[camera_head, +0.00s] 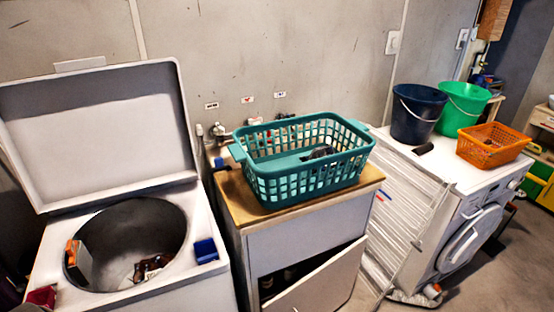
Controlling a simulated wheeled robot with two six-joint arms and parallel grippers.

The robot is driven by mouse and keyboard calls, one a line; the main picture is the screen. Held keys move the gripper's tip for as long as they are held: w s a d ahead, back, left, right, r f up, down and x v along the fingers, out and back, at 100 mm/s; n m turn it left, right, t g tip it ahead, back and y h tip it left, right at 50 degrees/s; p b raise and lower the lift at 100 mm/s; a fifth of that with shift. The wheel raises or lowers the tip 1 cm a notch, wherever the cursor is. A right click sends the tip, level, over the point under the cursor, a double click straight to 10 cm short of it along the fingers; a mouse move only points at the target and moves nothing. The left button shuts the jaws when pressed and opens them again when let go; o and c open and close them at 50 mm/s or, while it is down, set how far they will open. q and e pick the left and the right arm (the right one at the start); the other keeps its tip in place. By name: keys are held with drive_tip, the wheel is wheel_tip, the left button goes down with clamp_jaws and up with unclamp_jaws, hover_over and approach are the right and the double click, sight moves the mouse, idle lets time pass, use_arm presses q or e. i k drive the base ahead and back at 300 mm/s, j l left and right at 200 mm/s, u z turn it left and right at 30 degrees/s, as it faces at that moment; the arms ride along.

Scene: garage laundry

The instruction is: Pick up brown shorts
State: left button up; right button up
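A reddish-brown crumpled cloth (152,266), which may be the brown shorts, lies inside the open drum of the top-loading washer (180,283) at the left. Its full shape cannot be made out. A pale item lies beside it, and an orange-and-grey object (76,258) stands at the drum's left side. Neither of my grippers is in view.
The washer lid (100,130) stands open. A teal basket (310,180) with a dark item inside sits on a wooden-topped cabinet (240,203), whose door (320,285) hangs open. A folded white rack (400,225), buckets (418,115) and an orange basket (492,146) are at the right.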

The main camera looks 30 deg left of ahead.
sight(144, 269)
drive_tip(key=u, duration=2)
drive_tip(key=z, duration=1.25)
drive_tip(key=j+z, duration=0.15)
drive_tip(key=j, duration=0.3)
drive_tip(key=k+j+z, duration=0.2)
drive_tip(key=j, duration=0.2)
drive_tip(key=j+z, duration=0.15)
drive_tip(key=j, duration=0.3)
drive_tip(key=k+j+z, duration=0.2)
drive_tip(key=j, duration=0.2)
drive_tip(key=k+l+z, duration=0.15)
drive_tip(key=l, duration=0.2)
drive_tip(key=i+j+u, duration=0.1)
drive_tip(key=j, duration=0.05)
